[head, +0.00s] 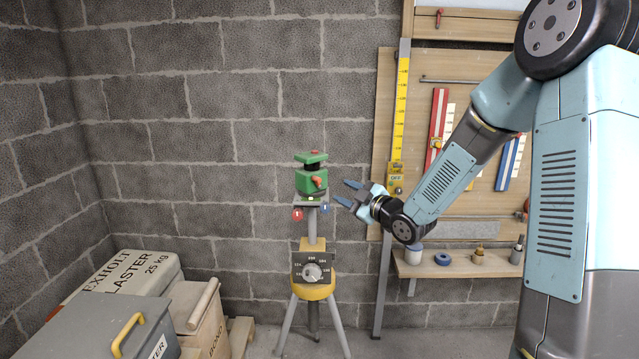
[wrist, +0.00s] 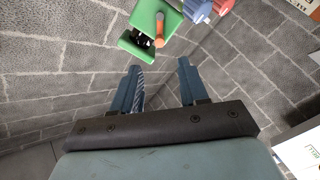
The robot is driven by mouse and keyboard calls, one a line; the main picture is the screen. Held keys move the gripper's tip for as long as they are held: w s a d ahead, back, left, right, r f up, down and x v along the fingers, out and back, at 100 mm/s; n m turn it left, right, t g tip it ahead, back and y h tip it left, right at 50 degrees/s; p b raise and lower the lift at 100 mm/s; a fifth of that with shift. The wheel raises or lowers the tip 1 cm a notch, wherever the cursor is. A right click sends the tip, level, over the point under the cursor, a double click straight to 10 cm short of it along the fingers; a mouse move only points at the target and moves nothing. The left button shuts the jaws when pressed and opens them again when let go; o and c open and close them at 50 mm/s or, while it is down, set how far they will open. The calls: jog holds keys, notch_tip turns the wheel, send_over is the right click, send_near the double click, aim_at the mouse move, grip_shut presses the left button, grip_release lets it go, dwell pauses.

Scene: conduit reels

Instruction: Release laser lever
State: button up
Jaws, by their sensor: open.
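The green laser (head: 311,179) stands on top of a tripod (head: 313,275) in front of the block wall. An orange-red lever (head: 318,181) is on its near right side. In the wrist view, the laser (wrist: 140,44) is at the top, and its orange lever (wrist: 159,30) points down toward the gap between my fingers. My gripper (head: 343,194) is open and empty, just right of the laser and apart from it. Its two blue fingers also show in the wrist view (wrist: 159,68), with nothing between them.
A yellow staff (head: 401,110) and tool board stand behind my arm.

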aim_at(320, 181)
jog(key=x, duration=1.1)
jog(key=shift+w+a, duration=0.1)
jog(key=shift+w, duration=0.05)
